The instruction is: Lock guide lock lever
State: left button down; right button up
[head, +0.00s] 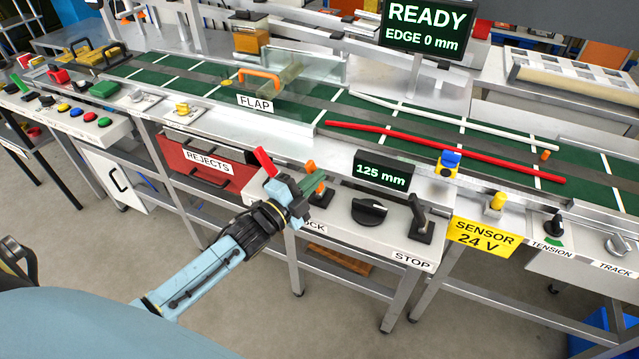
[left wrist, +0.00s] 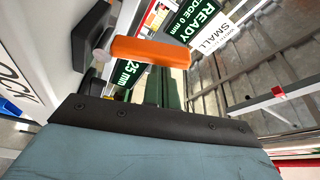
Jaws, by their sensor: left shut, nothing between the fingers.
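The guide lock lever with its orange grip (head: 311,168) stands on the white control panel behind the partly hidden LOCK label (head: 312,227). My left gripper (head: 314,183) is shut and empty, with its green fingers right at the lever. In the left wrist view the orange grip (left wrist: 150,52) lies crosswise just beyond the fingertips (left wrist: 163,80), joined to a dark mount at its left. Whether the fingers touch the lever I cannot tell. The gripper hides part of the lever in the head view. My right gripper is not in view.
The 125 mm display (head: 382,172), a black knob (head: 369,211) and the STOP lever (head: 424,222) stand right of the lock lever. A red tab (head: 265,162) rises left of my gripper by the REJECTS bin (head: 200,168). The green conveyor (head: 350,105) runs behind.

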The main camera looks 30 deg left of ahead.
pick_arm(q)
jog(key=shift+a+f+n+t+b, duration=0.15)
jog(key=shift+a+n+t, duration=0.2)
jog(key=shift+n, duration=0.4)
jog(key=shift+a+f+n+t+b, duration=0.15)
jog(key=shift+a+n, duration=0.25)
jog(key=shift+n, duration=0.35)
